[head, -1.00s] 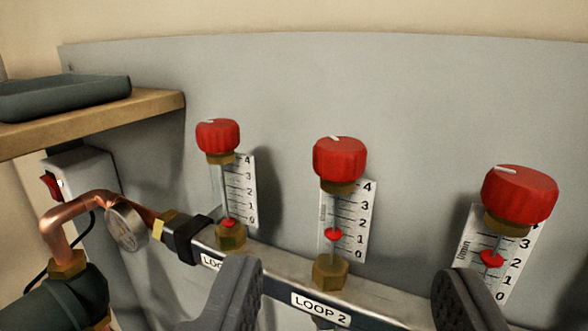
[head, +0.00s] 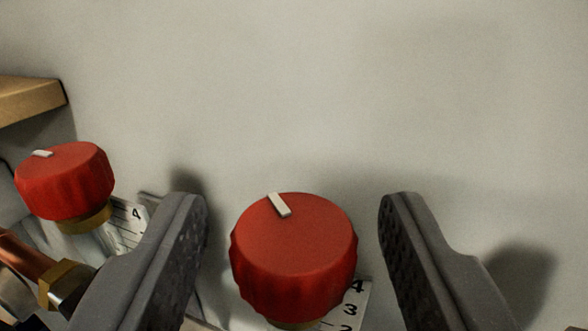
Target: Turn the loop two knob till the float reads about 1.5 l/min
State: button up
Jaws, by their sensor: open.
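The loop two knob (head: 295,255) is red and ribbed, with a white mark on its top pointing to the upper left. It stands between the two dark fingers of my gripper (head: 294,205), with a gap on each side. My gripper is open and touches nothing that I can see. Part of the loop two scale (head: 350,305) shows below right of the knob, with the upper numbers 4 and 3 and part of a 2. The float and the LOOP 2 label are out of view.
Another red knob (head: 65,180) stands on the left beyond the left finger, with its scale (head: 128,222) partly hidden. A copper pipe (head: 25,260) with brass fittings is at lower left. A wooden shelf (head: 30,100) juts in at upper left. The grey back panel (head: 330,90) is bare.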

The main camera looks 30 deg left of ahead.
jog(key=shift+w+a+f, duration=0.2)
jog(key=shift+w, duration=0.05)
jog(key=shift+w+a+r, duration=0.1)
jog(key=shift+w+a, duration=0.1)
jog(key=shift+w, duration=0.05)
jog(key=c, duration=0.9)
jog(key=shift+c, duration=0.2)
jog(key=shift+r+h+b, duration=0.1)
jog(key=shift+h+b, duration=0.25)
jog(key=shift+h, duration=0.05)
jog(key=o, duration=0.9)
jog(key=shift+o, duration=0.2)
